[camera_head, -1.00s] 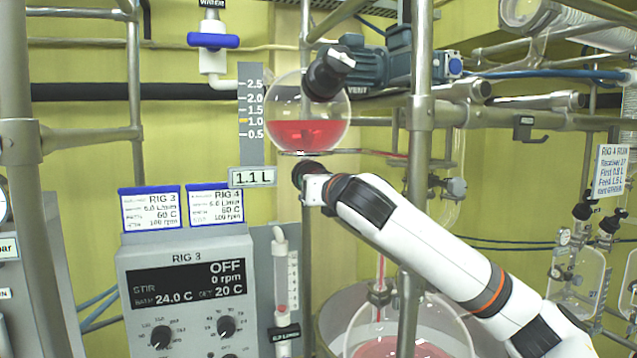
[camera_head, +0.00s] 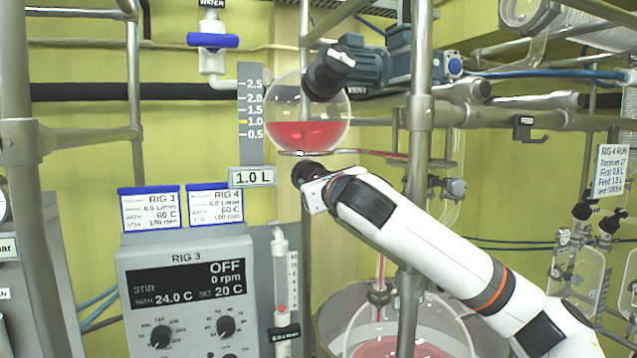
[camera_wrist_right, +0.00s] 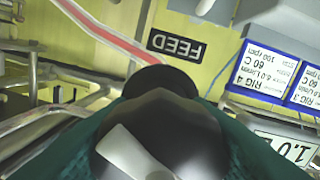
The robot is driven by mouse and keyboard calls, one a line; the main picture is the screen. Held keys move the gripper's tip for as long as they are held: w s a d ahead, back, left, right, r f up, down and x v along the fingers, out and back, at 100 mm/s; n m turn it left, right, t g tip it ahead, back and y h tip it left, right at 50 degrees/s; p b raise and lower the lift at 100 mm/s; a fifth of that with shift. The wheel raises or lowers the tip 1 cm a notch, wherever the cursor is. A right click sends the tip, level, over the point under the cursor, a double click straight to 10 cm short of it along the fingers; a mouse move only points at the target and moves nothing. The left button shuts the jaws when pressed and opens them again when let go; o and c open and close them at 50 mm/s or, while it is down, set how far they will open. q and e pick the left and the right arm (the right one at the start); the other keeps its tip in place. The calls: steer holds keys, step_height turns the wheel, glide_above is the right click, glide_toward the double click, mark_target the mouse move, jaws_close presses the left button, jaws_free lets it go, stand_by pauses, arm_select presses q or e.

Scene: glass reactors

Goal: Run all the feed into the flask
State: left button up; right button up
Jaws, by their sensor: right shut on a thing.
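The round glass feed vessel (camera_head: 308,133) holds red liquid, with its level near the 1.0 mark of the scale (camera_head: 251,110). The readout plate (camera_head: 252,177) says 1.0 L. Below the vessel, my right gripper (camera_head: 308,178) is shut on a black feed valve knob (camera_wrist_right: 165,115) with a pale pointer, which fills the right wrist view. A FEED label (camera_wrist_right: 176,46) and a tube with red in it (camera_wrist_right: 115,30) show behind the knob. The glass flask (camera_head: 445,322) at the bottom holds red liquid and is partly hidden by a post and my arm. My left gripper is not in view.
The RIG 3 control box (camera_head: 190,295) reads OFF, 0 rpm. A flow tube (camera_head: 281,290) stands beside it. A steel post (camera_head: 418,120) rises close to my right arm. A black vent knob (camera_head: 328,72) sits on the vessel's top. A blue-handled water valve (camera_head: 213,41) is at upper left.

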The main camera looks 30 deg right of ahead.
steer(key=shift+f, duration=0.25)
steer(key=o, duration=1)
steer(key=shift+r, duration=0.15)
steer(key=shift+s+a+b, duration=0.1)
steer(key=shift+s+b, duration=0.25)
steer(key=shift+s, duration=0.15)
steer(key=b+v, duration=0.3)
steer(key=v, duration=0.8)
steer(key=shift+b, duration=0.35)
